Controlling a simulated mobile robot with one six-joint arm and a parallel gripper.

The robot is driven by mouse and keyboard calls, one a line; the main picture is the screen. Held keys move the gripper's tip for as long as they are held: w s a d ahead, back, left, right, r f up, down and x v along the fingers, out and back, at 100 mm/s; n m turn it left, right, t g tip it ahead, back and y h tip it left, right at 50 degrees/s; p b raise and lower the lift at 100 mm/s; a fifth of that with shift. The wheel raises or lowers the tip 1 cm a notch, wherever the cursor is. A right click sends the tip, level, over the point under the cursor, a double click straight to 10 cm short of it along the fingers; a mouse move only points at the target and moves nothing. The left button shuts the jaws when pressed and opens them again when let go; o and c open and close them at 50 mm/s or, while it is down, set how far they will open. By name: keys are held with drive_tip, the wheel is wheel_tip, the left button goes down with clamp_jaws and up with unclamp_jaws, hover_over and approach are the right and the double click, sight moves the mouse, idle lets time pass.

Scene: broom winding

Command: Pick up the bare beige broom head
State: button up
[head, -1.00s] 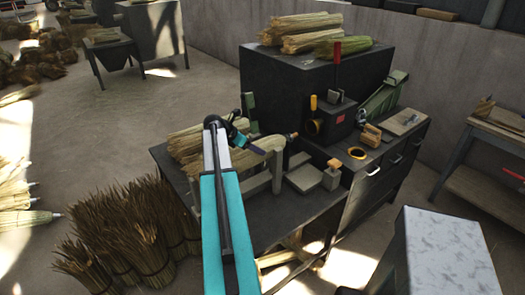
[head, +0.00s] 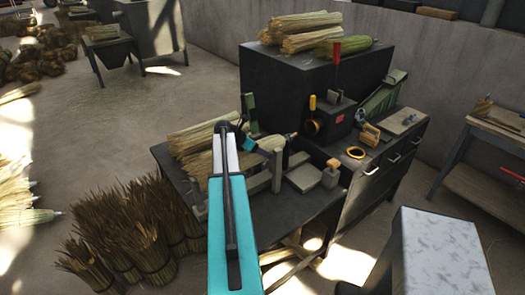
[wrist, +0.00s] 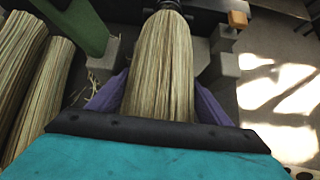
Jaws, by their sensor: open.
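The bare beige broom head (wrist: 165,60) lies lengthwise in the middle of the wrist view, its dark narrow end pointing away from me. In the head view the same broom head (head: 272,143) sits on the dark workbench (head: 290,210), partly hidden by my arm. My gripper (wrist: 161,88) is open, with one purple finger on each side of the broom head. The fingers' lower parts are partly hidden by the straw, and I cannot tell whether they touch it. In the head view my gripper (head: 262,149) is low over the broom head.
Grey blocks (wrist: 223,65) stand right of the broom head, and a green post (wrist: 78,25) stands to the left. Other straw bundles (wrist: 50,85) lie close on the left. A black machine (head: 310,90) with straw bundles on top rises behind. Brown bundles (head: 140,235) stand on the floor.

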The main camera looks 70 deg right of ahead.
drive_tip(key=c, duration=1.1)
drive_tip(key=shift+r, duration=0.25)
drive_tip(key=shift+r+b, duration=1.45)
drive_tip(key=shift+r, duration=3.35)
